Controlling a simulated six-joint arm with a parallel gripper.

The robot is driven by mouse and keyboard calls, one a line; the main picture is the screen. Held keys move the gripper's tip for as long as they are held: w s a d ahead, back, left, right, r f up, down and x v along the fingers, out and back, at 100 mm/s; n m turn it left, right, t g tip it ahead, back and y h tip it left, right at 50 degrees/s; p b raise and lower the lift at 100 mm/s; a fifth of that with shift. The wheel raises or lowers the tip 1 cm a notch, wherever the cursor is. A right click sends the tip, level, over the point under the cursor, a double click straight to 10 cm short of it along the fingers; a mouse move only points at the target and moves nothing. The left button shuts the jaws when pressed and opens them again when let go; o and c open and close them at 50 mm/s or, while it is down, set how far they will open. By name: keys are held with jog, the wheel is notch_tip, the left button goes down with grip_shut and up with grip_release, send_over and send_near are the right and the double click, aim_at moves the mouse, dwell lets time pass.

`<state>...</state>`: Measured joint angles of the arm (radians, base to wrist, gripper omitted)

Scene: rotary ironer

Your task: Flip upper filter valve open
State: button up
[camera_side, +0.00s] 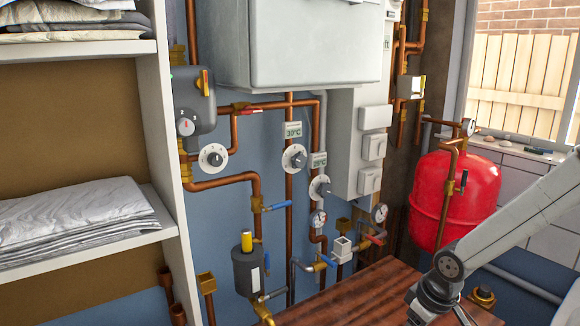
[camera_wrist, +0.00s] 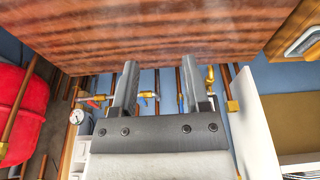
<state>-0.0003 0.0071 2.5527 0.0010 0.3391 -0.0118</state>
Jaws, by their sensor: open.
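The filter looks like a dark grey canister (camera_side: 247,270) with a yellow top, low on the blue wall in the side view. A valve with a blue lever (camera_side: 277,206) sits on the copper pipe above it; the lever points right, crosswise to the vertical pipe. A lower blue lever (camera_side: 274,294) is beside the canister's base. My gripper (camera_side: 440,312) is at the lower right, well apart from these valves. In the wrist view my gripper (camera_wrist: 157,82) shows two separated fingers with nothing between them. I cannot tell the upper filter valve there for certain.
A wooden top (camera_side: 350,296) lies between my gripper and the canister. A red tank (camera_side: 455,195) stands behind my arm. White shelving (camera_side: 165,130) with folded cloth is on the left. Dials, gauges and other coloured levers crowd the wall pipes.

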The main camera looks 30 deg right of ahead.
jog(key=w+r+n+t, duration=0.2)
jog(key=w+n+t, duration=0.6)
jog(key=w, duration=1.7)
jog(key=n+t, duration=0.8)
send_near(282, 205)
jog(key=w+f, duration=0.2)
jog(key=shift+w+d+r+n+t, duration=0.2)
jog(key=shift+w+r+n+t, duration=0.2)
jog(key=shift+w+n+t, duration=0.35)
jog(key=shift+x, duration=3.65)
jog(key=shift+c, duration=0.2)
grip_shut()
